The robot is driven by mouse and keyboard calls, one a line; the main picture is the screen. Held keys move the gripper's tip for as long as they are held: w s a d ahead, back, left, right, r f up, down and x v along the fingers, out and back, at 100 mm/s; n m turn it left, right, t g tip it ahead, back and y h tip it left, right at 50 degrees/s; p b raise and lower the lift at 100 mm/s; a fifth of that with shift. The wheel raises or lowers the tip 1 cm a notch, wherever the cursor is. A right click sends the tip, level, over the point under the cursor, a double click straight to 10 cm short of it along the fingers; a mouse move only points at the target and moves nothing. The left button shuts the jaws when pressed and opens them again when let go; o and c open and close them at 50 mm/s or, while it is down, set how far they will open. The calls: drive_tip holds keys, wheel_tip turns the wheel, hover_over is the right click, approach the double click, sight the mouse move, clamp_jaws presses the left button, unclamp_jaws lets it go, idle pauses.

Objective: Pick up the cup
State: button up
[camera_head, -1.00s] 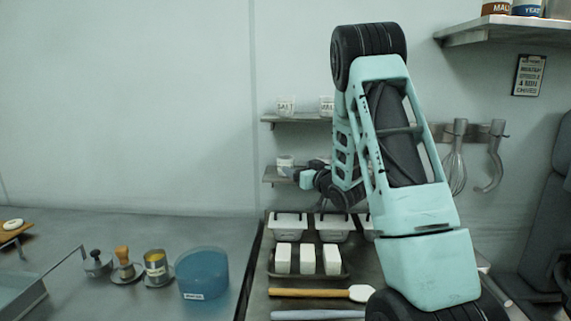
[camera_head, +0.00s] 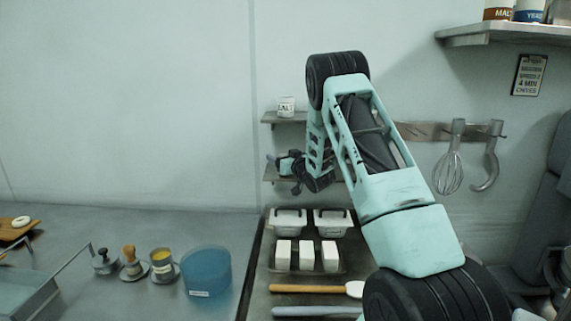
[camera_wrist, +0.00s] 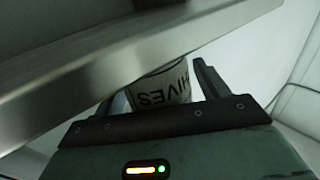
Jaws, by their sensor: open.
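A white cup with dark letters reading "HIVES" (camera_wrist: 163,86) shows in the wrist view, partly hidden by a metal shelf edge above it and by my gripper's body below it. My gripper (camera_wrist: 160,88) is open, with one finger on each side of the cup in that view. I cannot tell whether the fingers touch it. In the head view my gripper (camera_head: 276,165) is at the lower wall shelf (camera_head: 271,181), and I cannot make out the cup there behind it.
A metal shelf edge (camera_wrist: 110,75) crosses close above my gripper in the wrist view. A salt cup (camera_head: 286,106) stands on the upper wall shelf (camera_head: 277,119). A blue container (camera_head: 207,270) stands at left.

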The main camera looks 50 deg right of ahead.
drive_tip(key=c, duration=1)
drive_tip(key=shift+a+b, duration=0.1)
drive_tip(key=shift+b, duration=0.2)
